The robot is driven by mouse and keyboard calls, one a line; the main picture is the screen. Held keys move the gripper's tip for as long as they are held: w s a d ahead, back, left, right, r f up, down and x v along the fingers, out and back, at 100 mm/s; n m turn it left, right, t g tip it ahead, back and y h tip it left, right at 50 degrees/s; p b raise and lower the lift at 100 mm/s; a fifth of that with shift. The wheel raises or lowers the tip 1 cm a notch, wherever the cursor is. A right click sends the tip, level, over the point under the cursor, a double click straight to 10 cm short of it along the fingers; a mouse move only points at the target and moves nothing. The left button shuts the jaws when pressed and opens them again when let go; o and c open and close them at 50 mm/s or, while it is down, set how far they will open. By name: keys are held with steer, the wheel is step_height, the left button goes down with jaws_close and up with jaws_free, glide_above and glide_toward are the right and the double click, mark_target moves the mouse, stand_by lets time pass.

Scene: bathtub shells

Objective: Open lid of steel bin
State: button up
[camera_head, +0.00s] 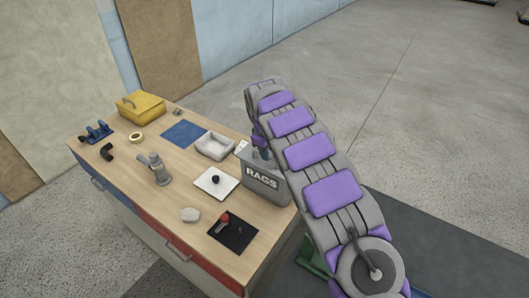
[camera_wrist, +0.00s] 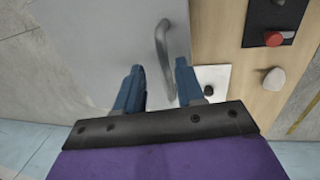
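The steel bin (camera_head: 265,188), a grey box marked RAGS, stands at the right end of the workbench. In the wrist view its smooth grey lid (camera_wrist: 95,35) fills the upper left, with a curved grey bar handle (camera_wrist: 163,45). The lid looks shut. My gripper (camera_wrist: 160,64) is open, its two blue fingers apart. The handle shows between the fingertips; I cannot tell whether they touch it. In the head view a bit of my gripper (camera_head: 262,153) shows just above the bin's top; my arm hides the rest.
The wooden workbench (camera_head: 130,180) also holds a white tray (camera_head: 215,145), a white plate with a black knob (camera_head: 205,187), a black panel with a red knob (camera_head: 232,238), a pale stone-like piece (camera_head: 190,214) and a yellow box (camera_head: 140,106). Open floor lies to the right.

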mark_target(260, 164)
steer(key=shift+d+f, duration=0.35)
steer(key=shift+d, duration=0.2)
steer(key=a, duration=0.3)
steer(key=shift+w+f, duration=0.1)
steer(key=shift+f, duration=0.15)
steer(key=shift+a, duration=0.5)
steer(key=shift+c, duration=1.4)
steer(key=shift+d, duration=0.3)
steer(key=shift+c, duration=0.8)
steer(key=shift+d+r, duration=0.2)
steer(key=shift+d, duration=0.9)
jaws_close()
steer(key=shift+a, duration=0.4)
